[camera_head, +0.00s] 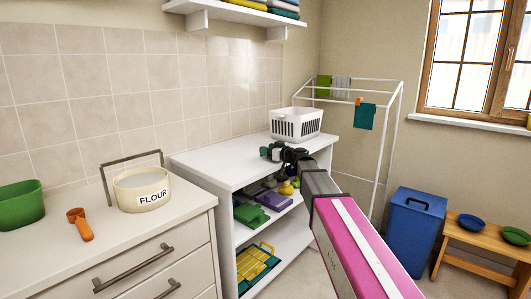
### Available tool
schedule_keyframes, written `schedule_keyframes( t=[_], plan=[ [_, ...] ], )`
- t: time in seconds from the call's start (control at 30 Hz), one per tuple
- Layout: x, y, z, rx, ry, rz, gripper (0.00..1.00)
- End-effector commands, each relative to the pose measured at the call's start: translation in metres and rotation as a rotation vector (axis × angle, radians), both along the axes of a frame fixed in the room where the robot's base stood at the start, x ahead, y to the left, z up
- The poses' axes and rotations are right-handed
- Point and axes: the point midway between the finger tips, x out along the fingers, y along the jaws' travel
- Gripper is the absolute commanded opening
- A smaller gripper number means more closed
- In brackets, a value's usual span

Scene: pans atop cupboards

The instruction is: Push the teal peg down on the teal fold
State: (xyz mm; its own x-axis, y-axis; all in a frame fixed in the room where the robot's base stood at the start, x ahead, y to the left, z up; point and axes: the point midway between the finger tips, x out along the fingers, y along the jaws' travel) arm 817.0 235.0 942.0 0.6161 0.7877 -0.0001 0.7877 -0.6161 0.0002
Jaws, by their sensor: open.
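A teal cloth (365,117) hangs folded over the front rail of the white drying rack (395,135). A small orange peg (360,101) sits at the cloth's top left corner; I cannot make out a teal peg on it. My gripper (268,153) is open, over the white shelf unit's top, left of and apart from the teal cloth. Dark green shows at its fingertips, too small to tell whether it is a separate thing. My arm hides part of the shelves and floor.
A white basket (296,124) stands on the white shelf unit (215,163) close behind my gripper. A blue bin (412,228) and wooden bench (480,236) stand right. A flour tub (142,190) is on the left counter.

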Motion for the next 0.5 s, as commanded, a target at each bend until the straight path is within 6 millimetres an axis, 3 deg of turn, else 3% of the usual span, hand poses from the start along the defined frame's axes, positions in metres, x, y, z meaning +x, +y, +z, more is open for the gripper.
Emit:
schedule_keyframes(
  t=[0.03,0.17,0.2,0.5],
  plan=[
    [-0.0002,-0.0001,0.0000,0.000,0.000,0.000,0.51],
    [-0.0003,-0.0002,-0.0001,0.000,0.000,0.000,0.09],
    [-0.0003,-0.0002,-0.0001,0.000,0.000,0.000,0.05],
    [-0.0003,-0.0003,0.0005,0.000,0.000,0.001,0.01]
  ],
)
